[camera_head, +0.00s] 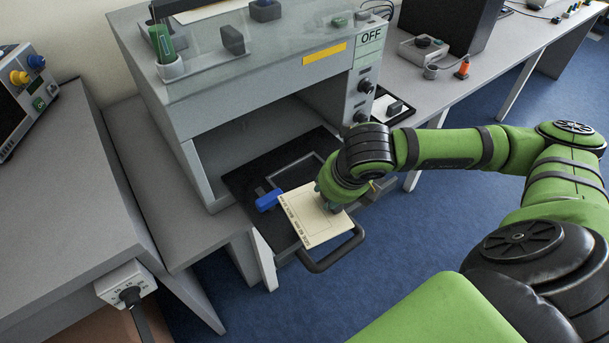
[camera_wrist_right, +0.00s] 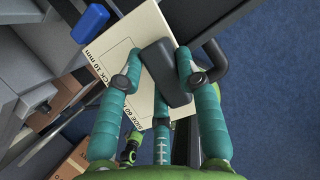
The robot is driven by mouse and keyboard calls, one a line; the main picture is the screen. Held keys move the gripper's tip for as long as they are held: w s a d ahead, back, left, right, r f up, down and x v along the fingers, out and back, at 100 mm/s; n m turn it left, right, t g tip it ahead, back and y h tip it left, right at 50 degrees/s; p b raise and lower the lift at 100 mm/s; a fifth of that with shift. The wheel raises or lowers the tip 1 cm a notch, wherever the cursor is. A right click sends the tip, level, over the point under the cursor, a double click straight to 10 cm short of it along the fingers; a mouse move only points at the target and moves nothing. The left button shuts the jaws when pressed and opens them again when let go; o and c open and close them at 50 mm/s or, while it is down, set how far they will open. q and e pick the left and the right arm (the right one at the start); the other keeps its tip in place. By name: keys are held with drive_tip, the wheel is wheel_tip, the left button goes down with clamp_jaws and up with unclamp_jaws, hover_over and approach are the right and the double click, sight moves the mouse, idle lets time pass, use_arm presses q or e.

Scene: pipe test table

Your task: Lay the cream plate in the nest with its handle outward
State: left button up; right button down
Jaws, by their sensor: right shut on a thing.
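The cream plate (camera_head: 303,217), a flat square with printed text along one edge, is over the front part of the black pull-out tray (camera_head: 240,181). My right gripper (camera_head: 331,203) is at the plate's right side. In the right wrist view the teal fingers (camera_wrist_right: 162,66) are shut on the plate's dark handle (camera_wrist_right: 166,84), and the cream plate (camera_wrist_right: 142,34) extends beyond them. A rectangular outline, likely the nest (camera_head: 294,170), shows on the tray behind the plate, partly covered. I cannot tell whether the plate touches the tray.
A blue block (camera_head: 268,200) sits on the tray just left of the plate; it also shows in the wrist view (camera_wrist_right: 90,23). The tray's bar handle (camera_head: 335,254) sticks out in front. The grey cabinet (camera_head: 250,97) with its glass panel rises behind. Blue floor lies to the right.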

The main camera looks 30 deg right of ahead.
drive_tip(key=m, duration=0.1)
drive_tip(key=m+h, duration=0.1)
drive_tip(key=shift+d+r+m+p, duration=0.25)
drive_tip(key=shift+r+m+p, duration=0.05)
drive_tip(key=shift+r+m, duration=0.1)
drive_tip(key=m, duration=0.2)
drive_tip(key=d+m+g+h, duration=0.1)
drive_tip(key=r+m+h+p, duration=0.1)
drive_tip(key=m, duration=0.1)
drive_tip(key=shift+d+m, duration=0.25)
drive_tip(key=shift+m, duration=0.05)
drive_tip(key=d+r+m+g+h+p, duration=0.1)
drive_tip(key=d+m+g, duration=0.15)
drive_tip(key=m, duration=0.35)
drive_tip(key=m+b, duration=0.2)
drive_tip(key=b, duration=0.2)
approach(313, 176)
drive_tip(key=shift+s+d+f+g, duration=0.1)
drive_tip(key=shift+s+d+g, duration=0.1)
drive_tip(key=shift+s+d, duration=0.25)
drive_tip(key=shift+s+d+f+g, duration=0.1)
drive_tip(key=shift+s+d+g, duration=0.1)
drive_tip(key=shift+s, duration=0.5)
drive_tip(key=shift+f+p, duration=0.5)
drive_tip(key=shift+f, duration=1.4)
drive_tip(key=c, duration=0.9)
unclamp_jaws()
drive_tip(key=shift+o, duration=0.2)
